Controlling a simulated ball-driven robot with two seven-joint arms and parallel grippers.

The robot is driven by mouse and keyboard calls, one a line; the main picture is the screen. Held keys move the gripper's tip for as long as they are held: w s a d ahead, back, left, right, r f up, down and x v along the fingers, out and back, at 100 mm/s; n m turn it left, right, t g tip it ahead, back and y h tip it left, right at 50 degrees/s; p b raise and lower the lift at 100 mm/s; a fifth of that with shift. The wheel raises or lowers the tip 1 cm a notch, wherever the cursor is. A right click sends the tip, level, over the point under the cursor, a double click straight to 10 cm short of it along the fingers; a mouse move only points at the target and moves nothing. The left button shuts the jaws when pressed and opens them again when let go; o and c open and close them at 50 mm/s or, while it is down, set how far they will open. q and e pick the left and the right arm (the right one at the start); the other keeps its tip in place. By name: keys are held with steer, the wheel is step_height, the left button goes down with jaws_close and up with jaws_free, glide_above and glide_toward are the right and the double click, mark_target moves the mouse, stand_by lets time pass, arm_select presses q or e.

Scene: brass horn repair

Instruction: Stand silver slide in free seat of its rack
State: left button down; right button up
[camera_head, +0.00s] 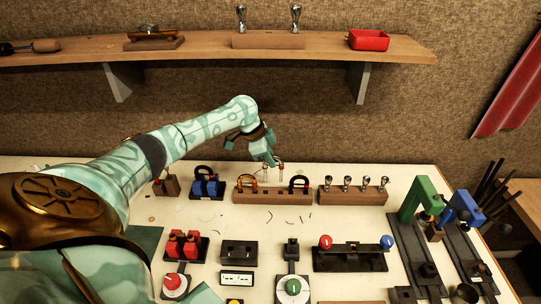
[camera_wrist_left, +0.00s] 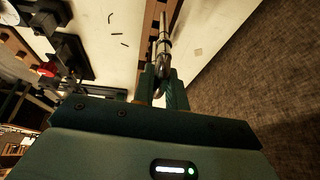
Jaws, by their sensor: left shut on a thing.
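My left gripper (camera_head: 270,161) reaches over the back of the bench and is shut on the silver slide (camera_head: 281,173). Its tubes point down just above or into the wooden slide rack (camera_head: 272,198); I cannot tell whether they touch it. On the rack, a brass slide (camera_head: 245,184) stands to the left and a dark slide (camera_head: 299,183) to the right. In the left wrist view the silver slide (camera_wrist_left: 164,48) shows between the fingers (camera_wrist_left: 163,85), with the rack (camera_wrist_left: 149,22) beyond it. My right gripper is not in view.
A wooden block of mouthpieces (camera_head: 352,195) stands right of the rack. A blue holder (camera_head: 207,187) and a small wooden block (camera_head: 167,186) stand left. A shelf (camera_head: 220,53) runs above the bench. Tools and switches fill the front.

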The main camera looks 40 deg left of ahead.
arm_select(q)
steer(key=shift+f+b, duration=1.1)
steer(key=shift+f, duration=1.15)
steer(key=shift+r, duration=0.1)
steer(key=shift+p, duration=0.6)
steer(key=shift+f+b, duration=1.35)
steer(key=shift+f, duration=0.75)
steer(key=c, duration=1.3)
jaws_free()
steer(key=shift+c, duration=0.2)
